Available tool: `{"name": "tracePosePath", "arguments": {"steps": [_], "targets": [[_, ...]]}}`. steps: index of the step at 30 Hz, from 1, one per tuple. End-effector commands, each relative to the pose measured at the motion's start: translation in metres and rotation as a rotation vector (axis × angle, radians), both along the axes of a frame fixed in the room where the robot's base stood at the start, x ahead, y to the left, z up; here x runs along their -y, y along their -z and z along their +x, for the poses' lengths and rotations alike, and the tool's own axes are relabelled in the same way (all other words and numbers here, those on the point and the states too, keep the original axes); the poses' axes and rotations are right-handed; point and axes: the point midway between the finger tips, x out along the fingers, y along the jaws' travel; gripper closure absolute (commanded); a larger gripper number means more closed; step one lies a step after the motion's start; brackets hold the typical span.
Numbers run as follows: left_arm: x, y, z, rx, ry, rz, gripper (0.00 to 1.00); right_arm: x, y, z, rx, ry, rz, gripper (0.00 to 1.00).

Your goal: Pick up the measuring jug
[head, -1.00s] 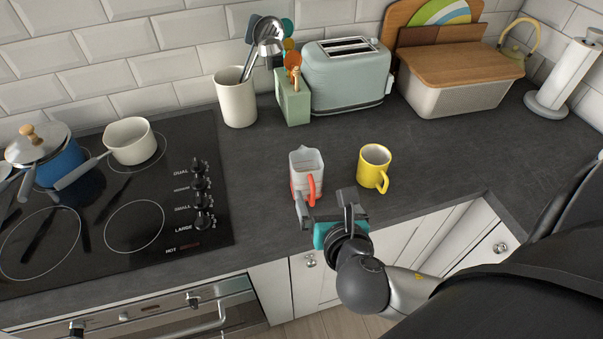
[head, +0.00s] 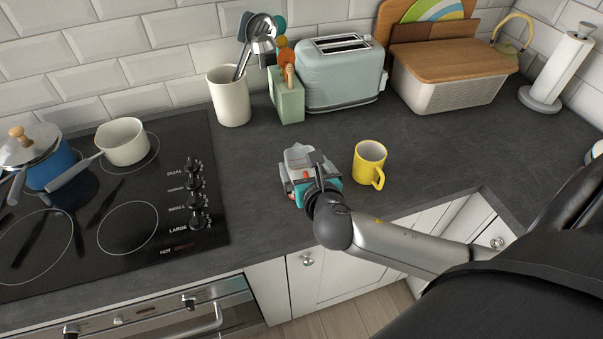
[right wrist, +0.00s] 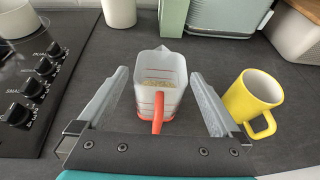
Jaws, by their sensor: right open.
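The measuring jug (right wrist: 160,80) is translucent white with a red handle and red markings, and stands upright on the worktop. In the right wrist view something yellowish and grainy shows inside it. In the head view the jug (head: 299,158) is partly hidden behind my right gripper (head: 303,182). In the right wrist view my right gripper (right wrist: 158,103) is open, with one finger on each side of the jug and a gap to each. The red handle points toward the palm. My left gripper is not in view.
A yellow mug (head: 369,163) stands close to the right of the jug, also in the right wrist view (right wrist: 252,100). The black hob (head: 110,200) lies to the left. A utensil pot (head: 229,97), green block (head: 287,97) and toaster (head: 342,73) stand behind.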

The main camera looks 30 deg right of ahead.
Motion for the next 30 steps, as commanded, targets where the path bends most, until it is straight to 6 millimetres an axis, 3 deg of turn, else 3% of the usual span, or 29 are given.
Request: {"name": "tracePosePath", "arguments": {"steps": [9, 19, 30], "targets": [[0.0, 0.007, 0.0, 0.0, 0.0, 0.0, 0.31, 0.013, 0.018, 0.033, 0.001, 0.001, 0.0, 0.0], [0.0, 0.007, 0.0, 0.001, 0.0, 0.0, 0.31, 0.014, 0.02, 0.037, -0.001, -0.001, 0.001, 0.01], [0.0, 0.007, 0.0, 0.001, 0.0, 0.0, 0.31, 0.014, 0.02, 0.037, -0.001, 0.0, 0.0, 0.43]]}}
